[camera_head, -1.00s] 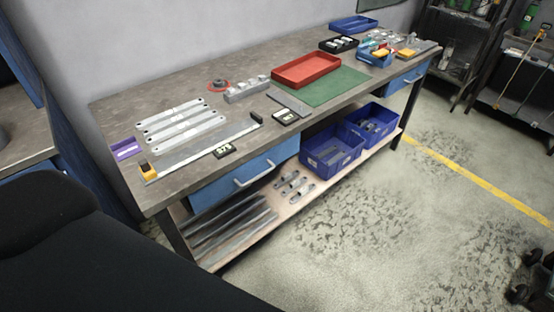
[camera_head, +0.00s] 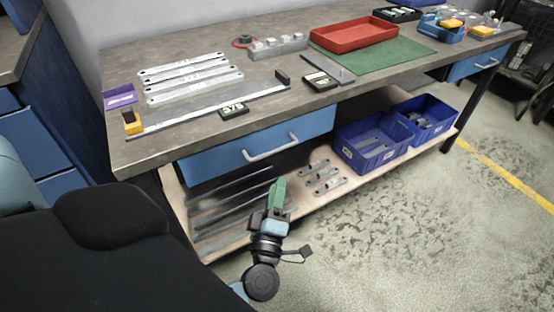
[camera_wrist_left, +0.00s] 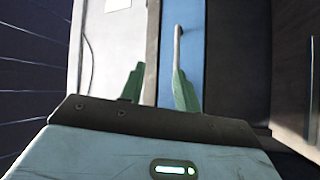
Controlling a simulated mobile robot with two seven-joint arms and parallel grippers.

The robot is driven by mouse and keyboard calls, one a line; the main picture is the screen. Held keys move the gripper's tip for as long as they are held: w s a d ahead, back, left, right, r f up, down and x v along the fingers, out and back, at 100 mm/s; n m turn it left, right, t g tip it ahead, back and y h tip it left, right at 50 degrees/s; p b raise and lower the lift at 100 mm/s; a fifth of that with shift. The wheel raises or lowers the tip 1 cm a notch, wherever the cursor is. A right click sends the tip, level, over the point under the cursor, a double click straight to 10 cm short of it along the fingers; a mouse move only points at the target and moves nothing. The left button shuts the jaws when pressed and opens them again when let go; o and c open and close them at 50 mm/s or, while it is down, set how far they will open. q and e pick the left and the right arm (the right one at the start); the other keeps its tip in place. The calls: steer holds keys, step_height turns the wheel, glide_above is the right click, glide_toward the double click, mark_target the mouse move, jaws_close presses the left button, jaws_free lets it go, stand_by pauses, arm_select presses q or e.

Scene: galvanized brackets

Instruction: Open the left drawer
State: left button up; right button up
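The left drawer (camera_head: 215,160) is a blue front under the left part of the workbench, and it looks shut. Its pale bar handle (camera_head: 270,154) runs along the front. My left gripper (camera_head: 278,188) is below and in front of the handle, apart from it, with green fingers. In the left wrist view the fingers (camera_wrist_left: 158,82) are spread and empty. There the blue drawer front (camera_wrist_left: 200,50) and its handle (camera_wrist_left: 178,45) show beyond the fingers, the handle lined up near the right finger's tip. My right gripper is not in view.
The workbench top (camera_head: 190,120) holds flat brackets, a ruler and a red tray (camera_head: 352,35). The lower shelf (camera_head: 300,205) holds metal bars, small brackets and blue bins (camera_head: 370,148). A second blue drawer (camera_head: 470,66) is at the right. Floor in front is clear.

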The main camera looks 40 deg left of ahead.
mark_target(271, 151)
arm_select(q)
steer(key=w+a+n+g+y+b, duration=0.1)
steer(key=w+a+n, duration=0.1)
steer(key=w+a, duration=0.1)
steer(key=w+a+n+g+y, duration=0.2)
steer(key=w+a, duration=0.1)
steer(key=w+a+n+g+y+b, duration=0.1)
steer(key=w+a+n, duration=0.2)
steer(key=shift+r+b, duration=0.15)
steer(key=shift+b, duration=0.15)
steer(key=shift+d, duration=0.1)
jaws_close()
stand_by(0.4)
